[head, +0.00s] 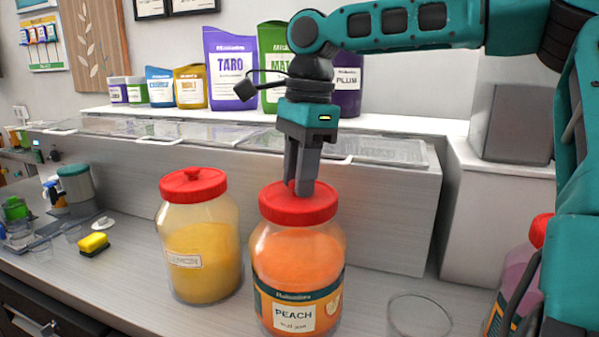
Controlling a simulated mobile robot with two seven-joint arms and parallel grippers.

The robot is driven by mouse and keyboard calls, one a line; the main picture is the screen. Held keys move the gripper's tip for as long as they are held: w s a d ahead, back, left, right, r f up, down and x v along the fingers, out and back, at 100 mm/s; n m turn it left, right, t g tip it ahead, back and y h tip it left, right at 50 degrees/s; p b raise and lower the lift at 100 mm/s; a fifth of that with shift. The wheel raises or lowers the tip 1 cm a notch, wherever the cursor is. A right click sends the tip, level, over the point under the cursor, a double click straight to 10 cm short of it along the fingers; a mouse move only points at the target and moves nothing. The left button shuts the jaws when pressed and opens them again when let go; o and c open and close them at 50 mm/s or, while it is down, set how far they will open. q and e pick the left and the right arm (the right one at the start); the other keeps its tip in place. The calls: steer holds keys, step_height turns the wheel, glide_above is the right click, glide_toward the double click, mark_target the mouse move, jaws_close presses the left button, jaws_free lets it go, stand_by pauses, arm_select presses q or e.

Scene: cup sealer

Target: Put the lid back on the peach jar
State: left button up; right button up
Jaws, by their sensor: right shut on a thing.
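The peach jar (297,268) stands upright on the counter in the middle of the head view, filled with orange contents and labelled PEACH. Its red lid (298,207) sits on the jar's mouth and looks about level; I cannot tell whether it is fully seated. My right gripper (300,190) points down from above, shut on the lid's top, with its fingertips hiding the knob. My left gripper is not in view.
A yellow jar with a red lid (201,245) stands close left of the peach jar. An empty clear glass (418,318) is at right front, and a pink jar (516,275) is at the right edge. Covered bins (385,150) line the back.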

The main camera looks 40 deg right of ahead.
steer(key=o, duration=1.6)
steer(key=shift+r, duration=0.1)
steer(key=shift+r, duration=3.45)
steer(key=shift+c, duration=0.4)
jaws_close()
steer(key=shift+f, duration=0.15)
steer(key=shift+f+b, duration=0.4)
steer(key=shift+f, duration=0.9)
